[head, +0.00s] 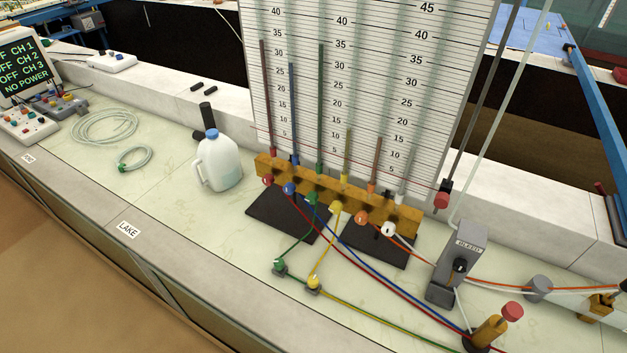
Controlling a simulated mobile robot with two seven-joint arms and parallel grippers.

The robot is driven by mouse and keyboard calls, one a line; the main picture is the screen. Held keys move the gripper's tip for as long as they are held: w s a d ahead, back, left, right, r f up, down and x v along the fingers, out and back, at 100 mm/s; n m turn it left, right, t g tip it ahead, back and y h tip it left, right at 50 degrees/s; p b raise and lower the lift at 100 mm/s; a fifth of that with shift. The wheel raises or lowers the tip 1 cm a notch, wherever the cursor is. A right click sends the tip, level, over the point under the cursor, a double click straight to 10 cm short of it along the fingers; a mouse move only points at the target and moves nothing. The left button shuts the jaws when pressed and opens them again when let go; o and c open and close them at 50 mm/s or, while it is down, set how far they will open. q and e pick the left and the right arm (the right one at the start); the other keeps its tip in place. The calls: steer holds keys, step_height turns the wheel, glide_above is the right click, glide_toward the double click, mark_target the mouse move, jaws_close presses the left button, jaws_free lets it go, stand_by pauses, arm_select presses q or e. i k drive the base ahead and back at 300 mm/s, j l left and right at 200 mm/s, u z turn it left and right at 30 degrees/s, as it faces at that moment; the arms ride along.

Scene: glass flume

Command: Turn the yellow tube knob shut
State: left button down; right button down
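A yellow knob (336,207) sits on the front of the wooden manifold block (408,214), between the green knob (312,198) and the orange knob (362,218). A yellow tube (323,248) runs down from it to a second yellow fitting (313,283) on the counter, beside a green fitting (279,265). Whether either yellow piece is turned open or shut is too small to tell. A short yellow column stands above the block in front of the scale board (370,80). Neither of my grippers is in view.
A white jug (218,161) with a blue cap stands left of the block. A grey BLEED unit (457,265) and a red-topped wooden post (490,330) stand to the right. Red, blue and orange tubes cross the counter. The counter's front left (180,225) is clear.

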mark_target(312, 281)
steer(key=l+u, duration=0.25)
steer(key=l, duration=0.15)
steer(key=i+l+u, duration=0.1)
steer(key=l+u, duration=0.2)
steer(key=l, duration=0.15)
steer(key=i+j+z, duration=0.15)
steer(key=i, duration=0.3)
steer(key=i+j+z, duration=0.15)
steer(key=i, duration=0.3)
